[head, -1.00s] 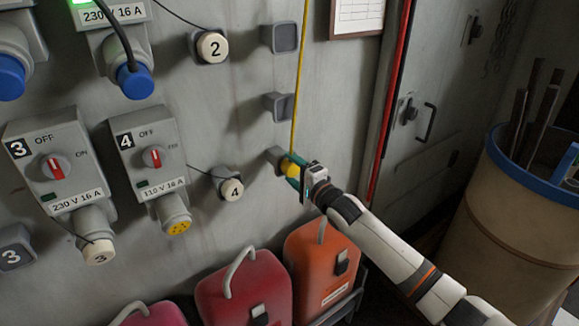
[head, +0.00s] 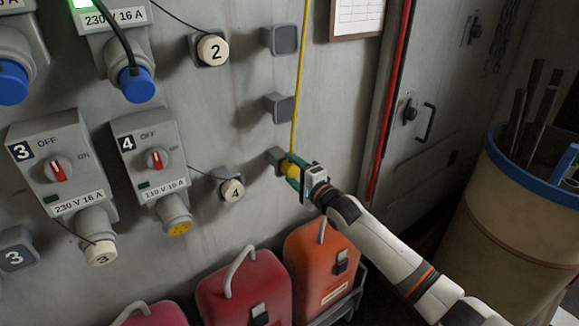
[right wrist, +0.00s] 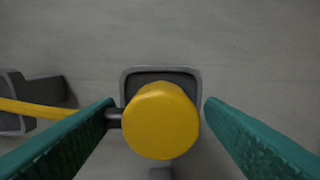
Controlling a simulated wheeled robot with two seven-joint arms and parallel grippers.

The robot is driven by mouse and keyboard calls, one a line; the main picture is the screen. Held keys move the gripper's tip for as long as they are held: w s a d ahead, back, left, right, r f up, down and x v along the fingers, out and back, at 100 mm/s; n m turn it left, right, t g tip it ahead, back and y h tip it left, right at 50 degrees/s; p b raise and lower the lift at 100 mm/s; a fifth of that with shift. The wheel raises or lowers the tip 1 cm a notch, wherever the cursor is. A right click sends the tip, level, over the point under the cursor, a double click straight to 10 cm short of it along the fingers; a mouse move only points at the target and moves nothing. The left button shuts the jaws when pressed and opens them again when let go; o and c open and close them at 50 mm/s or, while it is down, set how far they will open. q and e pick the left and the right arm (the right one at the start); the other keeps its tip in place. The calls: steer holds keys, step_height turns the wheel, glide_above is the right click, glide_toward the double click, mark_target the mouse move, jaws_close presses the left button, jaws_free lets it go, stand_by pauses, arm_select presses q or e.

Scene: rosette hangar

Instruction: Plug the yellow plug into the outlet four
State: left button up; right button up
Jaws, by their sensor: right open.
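The yellow plug (head: 291,169) sits at the lowest grey holder (head: 275,160) on the wall, with its yellow cable (head: 299,75) running up. My right gripper (head: 296,174) is at the plug with its jaws open. In the right wrist view the plug's round yellow end (right wrist: 160,120) lies between the two teal fingers (right wrist: 158,128), with a gap on the right side; the cable's dark collar reaches close to the left finger. Outlet four (head: 151,150) has a red switch and an open yellow socket face (head: 179,228) at its bottom. My left gripper is not in view.
The cap marked 4 (head: 232,189) hangs on a holder between outlet four and the plug. Outlet three (head: 62,165) is to the left. Red (head: 245,290) and orange (head: 322,262) canisters stand below. A barrel (head: 520,220) stands at right.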

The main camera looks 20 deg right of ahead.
mark_target(294, 171)
steer(key=shift+c, duration=0.5)
steer(key=c, duration=1.2)
steer(key=shift+s+p, duration=0.15)
steer(key=shift+p, duration=0.15)
steer(key=shift+p+v, duration=0.95)
steer(key=shift+v, duration=0.3)
steer(key=shift+p+v, duration=1.05)
steer(key=shift+v, duration=0.55)
